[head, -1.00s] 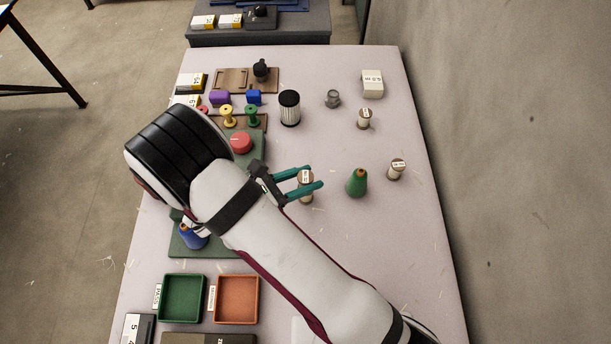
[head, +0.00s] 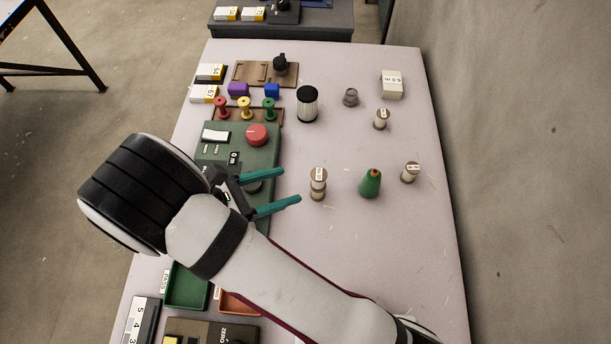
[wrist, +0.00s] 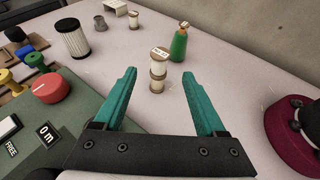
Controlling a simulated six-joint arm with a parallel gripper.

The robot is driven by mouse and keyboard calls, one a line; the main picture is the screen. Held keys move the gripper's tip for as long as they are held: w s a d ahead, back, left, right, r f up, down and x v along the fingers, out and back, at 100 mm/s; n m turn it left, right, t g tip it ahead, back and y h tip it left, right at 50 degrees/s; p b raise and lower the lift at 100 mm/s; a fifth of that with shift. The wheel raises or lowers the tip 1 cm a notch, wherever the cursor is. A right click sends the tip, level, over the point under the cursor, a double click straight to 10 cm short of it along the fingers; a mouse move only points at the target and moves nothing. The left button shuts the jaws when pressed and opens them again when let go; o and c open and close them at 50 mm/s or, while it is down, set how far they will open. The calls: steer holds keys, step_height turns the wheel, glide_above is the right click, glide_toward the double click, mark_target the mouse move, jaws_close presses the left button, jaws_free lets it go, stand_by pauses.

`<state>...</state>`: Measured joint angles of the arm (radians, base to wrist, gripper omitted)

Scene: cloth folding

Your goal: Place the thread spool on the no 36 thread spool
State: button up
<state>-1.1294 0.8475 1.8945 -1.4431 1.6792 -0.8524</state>
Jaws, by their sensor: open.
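Two pale thread spools stand stacked between my gripper and a green cone. The upper thread spool (head: 318,175) has a label on its top and sits upright on the lower thread spool (head: 317,193). The label is too small to read surely. The wrist view shows the same upper spool (wrist: 159,67) resting on the lower spool (wrist: 157,84), roughly aligned. My gripper (head: 291,186) is open and empty, to the left of the stack, with its fingers pointing at it. In the wrist view the stack stands beyond the fingertips, clear of both fingers.
The green cone (head: 370,184) stands just right of the stack. Other labelled spools stand at right (head: 410,173) and farther back (head: 381,120). A black-and-white ribbed cylinder (head: 307,105) stands behind. A green device with a red knob (head: 257,134) lies left. The table's front right is clear.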

steer(key=s+d+r+m+g+y, duration=0.2)
steer(key=s+d+r+m+g, duration=0.25)
steer(key=d+m, duration=0.3)
steer(key=s+d+r+m+g+y, duration=0.2)
steer(key=s+d+r+m+g, duration=0.15)
steer(key=d+m+g, duration=0.35)
steer(key=s+r+m+t+y, duration=0.3)
steer(key=s+m+y, duration=0.4)
steer(key=m, duration=0.9)
steer(key=shift+a+r+t+y, duration=0.25)
steer(key=shift+a+t+y, duration=0.2)
steer(key=shift+y, duration=0.55)
